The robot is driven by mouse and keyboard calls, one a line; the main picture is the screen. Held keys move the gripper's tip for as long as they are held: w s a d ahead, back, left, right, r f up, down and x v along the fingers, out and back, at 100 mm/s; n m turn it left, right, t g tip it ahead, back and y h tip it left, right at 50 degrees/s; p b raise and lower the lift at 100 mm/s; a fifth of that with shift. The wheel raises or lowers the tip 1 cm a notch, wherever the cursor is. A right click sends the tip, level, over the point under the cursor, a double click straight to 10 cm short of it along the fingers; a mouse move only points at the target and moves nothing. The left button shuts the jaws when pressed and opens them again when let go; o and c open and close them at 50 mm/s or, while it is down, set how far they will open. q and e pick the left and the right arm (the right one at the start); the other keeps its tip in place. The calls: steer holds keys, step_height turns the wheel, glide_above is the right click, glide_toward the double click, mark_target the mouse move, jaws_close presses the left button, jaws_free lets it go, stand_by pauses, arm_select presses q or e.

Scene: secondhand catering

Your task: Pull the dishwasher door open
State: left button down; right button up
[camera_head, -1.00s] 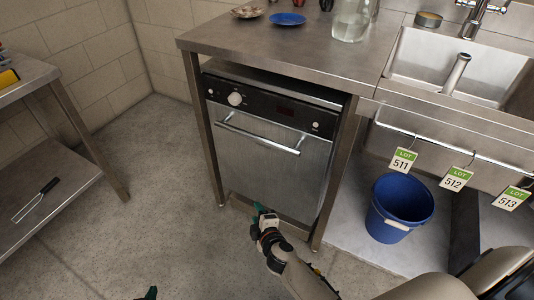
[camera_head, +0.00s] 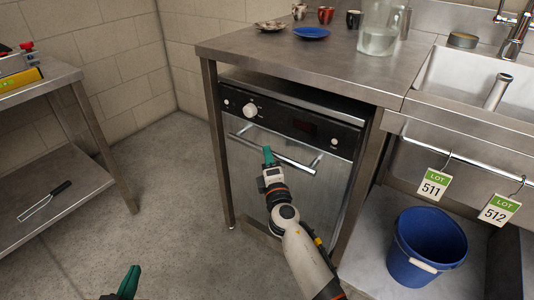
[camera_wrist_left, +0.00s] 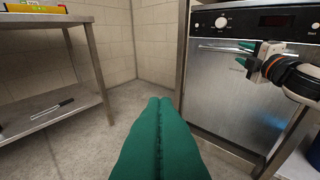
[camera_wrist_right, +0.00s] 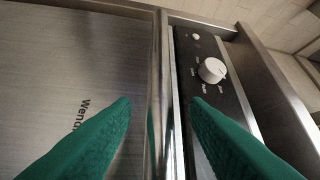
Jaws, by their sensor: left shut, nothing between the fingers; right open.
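The dishwasher door (camera_head: 250,185) is a closed, upright steel panel below a black control strip (camera_head: 290,118). A horizontal bar handle (camera_head: 295,162) runs across its upper part, and it also shows in the right wrist view (camera_wrist_right: 158,60). My right gripper (camera_head: 268,156) is open in front of the handle. In the right wrist view its green fingers (camera_wrist_right: 160,108) lie on either side of the bar; I cannot tell whether they touch it. My left gripper (camera_head: 126,284) is shut and empty, low over the floor left of the dishwasher; its green fingers fill the lower left wrist view (camera_wrist_left: 160,105).
A steel counter (camera_head: 240,45) with dishes and a glass jar (camera_head: 380,28) covers the dishwasher. A blue bucket (camera_head: 425,245) stands at right under the sink. A steel shelf unit (camera_head: 50,195) stands at left. Floor (camera_head: 180,190) before the dishwasher's left side is clear.

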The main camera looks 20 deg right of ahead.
arm_select(q)
steer(key=shift+w+d+r+t, duration=0.15)
steer(key=shift+r+t, duration=0.25)
steer(key=shift+r, duration=0.1)
steer(key=shift+w+d+r+t, duration=0.1)
steer(key=shift+r+t, duration=0.3)
steer(key=shift+r, duration=0.05)
arm_select(e)
steer(key=shift+w+d+r, duration=0.1)
steer(key=shift+w, duration=0.7)
steer(key=shift+w+d+r, duration=0.1)
steer(key=shift+w, duration=0.65)
jaws_close()
